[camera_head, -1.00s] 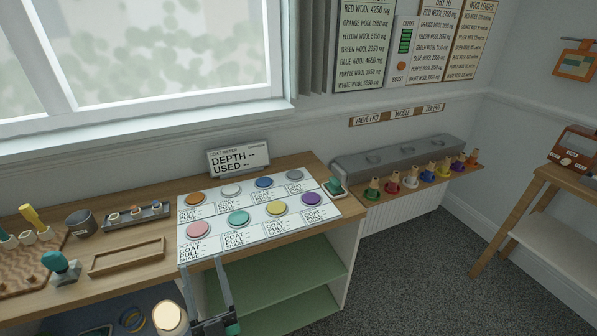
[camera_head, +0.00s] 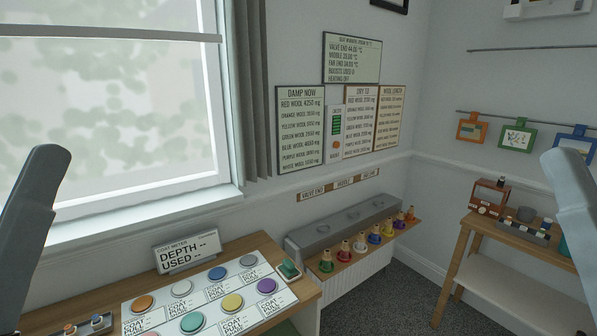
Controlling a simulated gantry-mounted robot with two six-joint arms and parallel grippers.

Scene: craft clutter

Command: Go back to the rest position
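Two grey links of my arms stand at the left and right edges of the head view. Neither of my grippers shows in this view, so their state is hidden. No object is seen held.
A white board with coloured discs (camera_head: 202,306) lies on the wooden desk at the lower left, by the coat meter sign (camera_head: 187,251). A grey heater (camera_head: 343,226) with a shelf of coloured spools (camera_head: 360,243) stands mid-right. A wooden side table (camera_head: 513,237) is at right.

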